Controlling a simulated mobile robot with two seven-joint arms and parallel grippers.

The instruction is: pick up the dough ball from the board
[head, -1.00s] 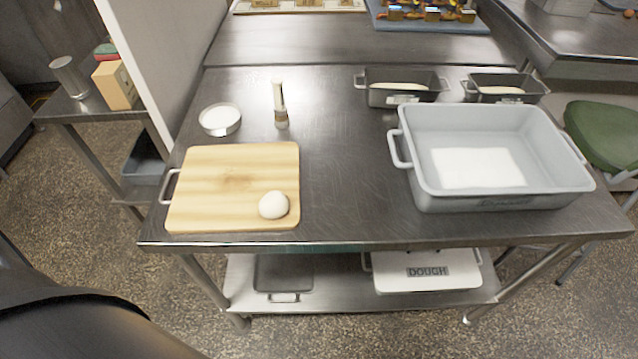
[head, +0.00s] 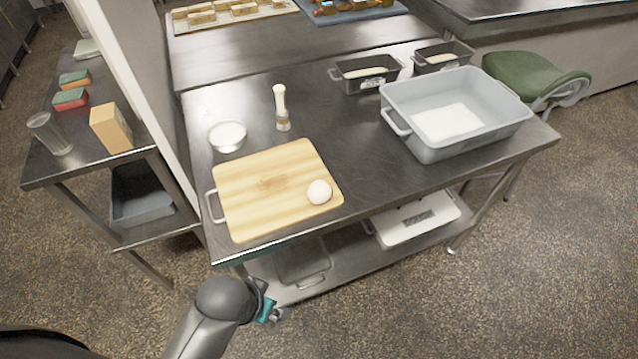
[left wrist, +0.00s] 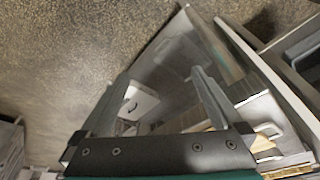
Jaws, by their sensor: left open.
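The white dough ball (head: 319,192) rests on the right part of the wooden board (head: 255,205), near its front right corner. The board lies at the left front of the steel table (head: 375,145) and has a metal handle on its left side. My left arm comes in at the bottom of the head view, its hand low in front of the table edge, below and left of the ball and apart from it. In the left wrist view my left gripper (left wrist: 158,78) has its two fingers spread with nothing between them. My right gripper is in neither view.
A bowl of white powder (head: 227,137) and a white-topped shaker (head: 281,108) stand behind the board. A grey tub (head: 425,152) and two dark loaf pans (head: 365,75) (head: 443,57) are at the right. A thin wall (head: 125,70) rises at the table's left. Mid-table is clear.

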